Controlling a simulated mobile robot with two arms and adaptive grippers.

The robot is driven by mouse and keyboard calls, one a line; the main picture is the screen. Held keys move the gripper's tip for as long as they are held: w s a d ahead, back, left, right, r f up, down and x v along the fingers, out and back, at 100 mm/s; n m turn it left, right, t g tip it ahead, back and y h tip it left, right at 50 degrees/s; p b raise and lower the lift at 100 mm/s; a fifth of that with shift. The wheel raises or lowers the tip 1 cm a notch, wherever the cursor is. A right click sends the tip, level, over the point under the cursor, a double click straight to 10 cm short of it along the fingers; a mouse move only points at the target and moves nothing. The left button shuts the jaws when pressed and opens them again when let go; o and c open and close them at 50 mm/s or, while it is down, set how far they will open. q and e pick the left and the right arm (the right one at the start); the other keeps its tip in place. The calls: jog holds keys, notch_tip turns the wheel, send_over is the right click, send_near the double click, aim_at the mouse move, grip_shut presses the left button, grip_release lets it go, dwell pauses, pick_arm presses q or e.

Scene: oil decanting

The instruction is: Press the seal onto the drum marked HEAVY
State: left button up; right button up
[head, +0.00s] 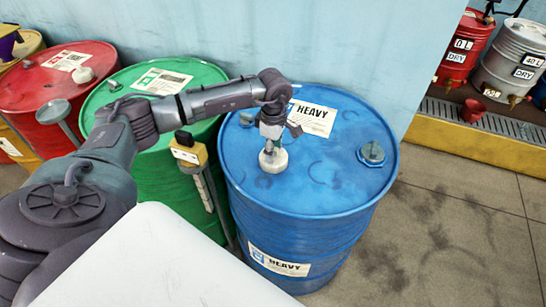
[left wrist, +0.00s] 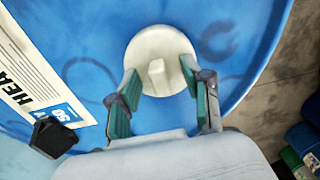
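The blue drum (head: 330,180) has a white HEAVY label on its top (head: 312,118) and another on its side (head: 279,262). A round white seal (head: 272,160) with a raised middle knob is at the drum top, towards its near left. It also shows in the left wrist view (left wrist: 160,50). My left gripper (head: 271,139) is right above the seal, pointing down. In the left wrist view its fingers (left wrist: 159,88) are apart, one on each side of the knob, with gaps to it. What lies under the seal is hidden. My right gripper is not in view.
A green drum (head: 165,180) and a red drum (head: 30,85) with a pale knob (head: 83,75) stand to the left. A yellow-headed tool (head: 189,152) stands between drums. Floor at right is clear.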

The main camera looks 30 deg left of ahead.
pick_arm(q)
grip_shut()
